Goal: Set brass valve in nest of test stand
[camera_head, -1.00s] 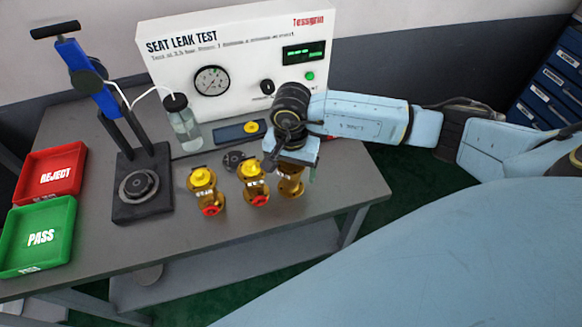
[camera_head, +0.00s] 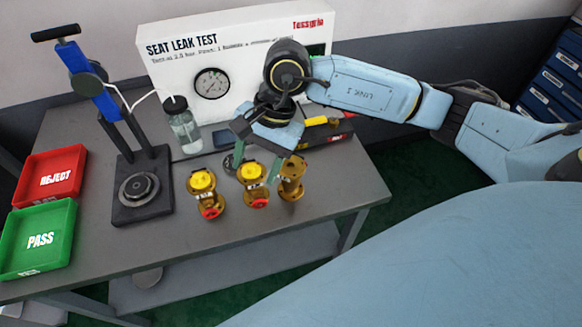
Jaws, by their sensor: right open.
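Three brass valves with yellow caps stand in a row on the grey bench: a left one (camera_head: 203,188), a middle one (camera_head: 253,183) and a right one (camera_head: 291,180). The left and middle ones show red ends at the front. My right gripper (camera_head: 256,166) is open, pointing down at the middle valve, with its fingers around or just behind the cap; contact cannot be told. The test stand (camera_head: 140,207) has a black base, a blue upright and a round, empty nest (camera_head: 139,187). My left gripper is not in view.
A green PASS tray (camera_head: 38,238) and a red REJECT tray (camera_head: 51,176) sit at the left. A clear bottle (camera_head: 184,128) with a tube stands behind the nest. The white SEAT LEAK TEST panel (camera_head: 180,65) closes off the back. The bench front is clear.

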